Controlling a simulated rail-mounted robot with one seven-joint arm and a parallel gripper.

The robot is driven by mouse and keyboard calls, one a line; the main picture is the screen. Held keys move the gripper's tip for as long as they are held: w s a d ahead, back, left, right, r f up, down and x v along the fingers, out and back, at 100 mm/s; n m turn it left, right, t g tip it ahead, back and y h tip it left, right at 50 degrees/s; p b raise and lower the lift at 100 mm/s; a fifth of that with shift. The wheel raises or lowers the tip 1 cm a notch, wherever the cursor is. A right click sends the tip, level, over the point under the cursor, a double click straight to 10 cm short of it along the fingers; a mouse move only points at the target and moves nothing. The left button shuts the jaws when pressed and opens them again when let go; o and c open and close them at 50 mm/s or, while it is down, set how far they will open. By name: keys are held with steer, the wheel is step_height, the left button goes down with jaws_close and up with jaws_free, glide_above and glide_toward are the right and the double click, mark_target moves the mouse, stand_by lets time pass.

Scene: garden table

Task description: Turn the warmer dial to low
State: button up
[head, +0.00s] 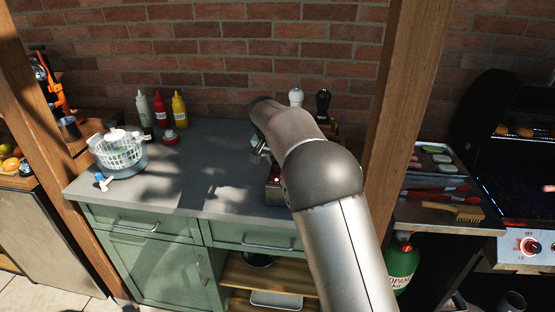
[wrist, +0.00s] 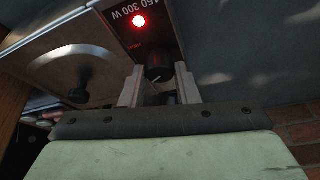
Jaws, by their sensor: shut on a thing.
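The warmer (wrist: 100,55) shows in the wrist view as a metal body with a dark front panel marked "150 300 W". A red light (wrist: 138,20) glows on that panel. The dark dial (wrist: 158,68) sits below the light, with a pale pointer line on it. My gripper (wrist: 160,82) has its two fingers on either side of the dial and is shut on it. In the head view my arm hides most of the warmer, and only a small part (head: 273,180) of it shows at the arm's left edge. The dial's exact setting cannot be read.
The grey counter (head: 210,165) is clear left of my arm. A salad spinner (head: 120,150) stands at its left end, with sauce bottles (head: 161,109) at the back. Two mills (head: 323,105) stand behind my arm. A wooden post (head: 400,90) rises to the right.

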stand_by(0.3)
steer(key=o, duration=1)
steer(key=v, duration=1.7)
steer(key=shift+a+r+b, duration=0.15)
steer(key=shift+r+b, duration=0.1)
steer(key=shift+b, duration=0.15)
